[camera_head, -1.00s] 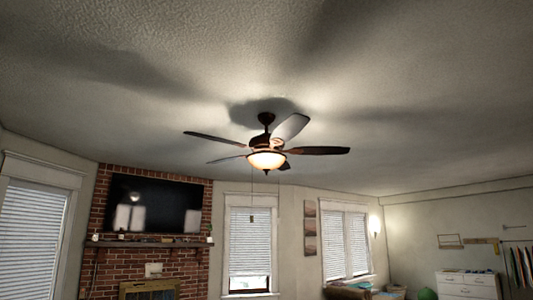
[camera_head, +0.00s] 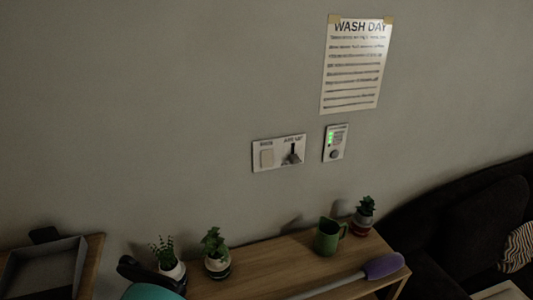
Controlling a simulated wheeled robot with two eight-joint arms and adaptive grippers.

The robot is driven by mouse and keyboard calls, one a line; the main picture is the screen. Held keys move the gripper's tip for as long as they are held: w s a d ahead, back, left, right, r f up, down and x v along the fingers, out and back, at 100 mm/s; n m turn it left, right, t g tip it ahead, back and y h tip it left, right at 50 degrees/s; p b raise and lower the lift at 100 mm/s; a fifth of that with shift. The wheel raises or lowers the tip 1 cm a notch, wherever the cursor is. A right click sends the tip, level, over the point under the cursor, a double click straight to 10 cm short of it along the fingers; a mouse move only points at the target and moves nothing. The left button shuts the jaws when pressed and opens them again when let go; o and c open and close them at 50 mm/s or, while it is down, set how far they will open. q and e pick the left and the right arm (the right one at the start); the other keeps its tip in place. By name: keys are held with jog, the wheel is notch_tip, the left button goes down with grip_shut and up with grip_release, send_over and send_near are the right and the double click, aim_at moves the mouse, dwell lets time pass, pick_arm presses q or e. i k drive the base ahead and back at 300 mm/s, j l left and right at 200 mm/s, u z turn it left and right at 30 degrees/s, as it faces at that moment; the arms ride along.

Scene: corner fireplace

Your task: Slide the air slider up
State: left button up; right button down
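A white wall plate (camera_head: 265,144) is fixed to the grey wall near the middle of the head view. Its right half carries a label that seems to begin with "AIR" and a small dark slider or lever (camera_head: 293,154) below it. The slider's exact height in its track is too small to tell. The plate's left half has a beige rocker switch (camera_head: 267,158). Neither of my grippers is in view, and nothing touches the plate.
A second panel (camera_head: 335,143) with green lights and a round knob is just right, below a "WASH DAY" sheet (camera_head: 352,68). A dark sofa (camera_head: 480,215) stands right.

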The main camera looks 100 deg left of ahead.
aim_at(294, 158)
jog(key=u, duration=3.35)
